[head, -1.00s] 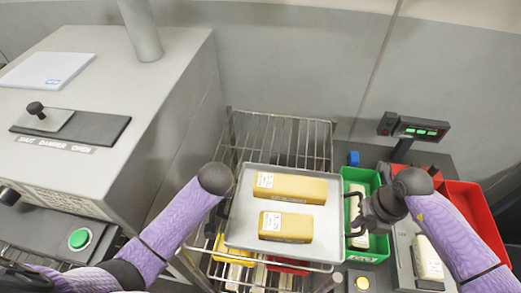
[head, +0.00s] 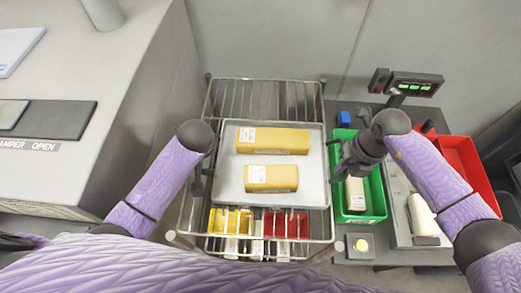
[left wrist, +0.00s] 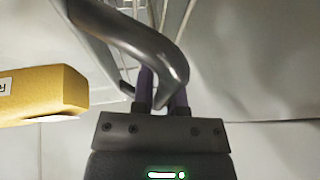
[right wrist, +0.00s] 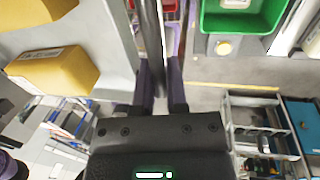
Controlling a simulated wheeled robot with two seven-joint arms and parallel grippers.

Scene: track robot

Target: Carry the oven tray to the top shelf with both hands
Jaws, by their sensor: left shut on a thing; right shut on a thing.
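The oven tray (head: 314,185) is a pale metal tray with dark side handles, and it looks about level. It carries two tan loaf-like blocks with white labels, the back block (head: 272,141) and the front block (head: 271,178). My left gripper (head: 202,172) is shut on the tray's left handle; the dark curved handle (left wrist: 135,40) shows in the left wrist view. My right gripper (head: 345,157) is shut on the right handle. The tray is over the wire top shelf (head: 265,97) of the rack; I cannot tell whether it touches.
Yellow bin (head: 230,220) and red bin (head: 286,224) show through the wires in front. A green bin (head: 373,200), a scale display (head: 415,84) and a red crate (head: 462,160) stand at the right. A large grey oven (head: 110,110) stands close at the left.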

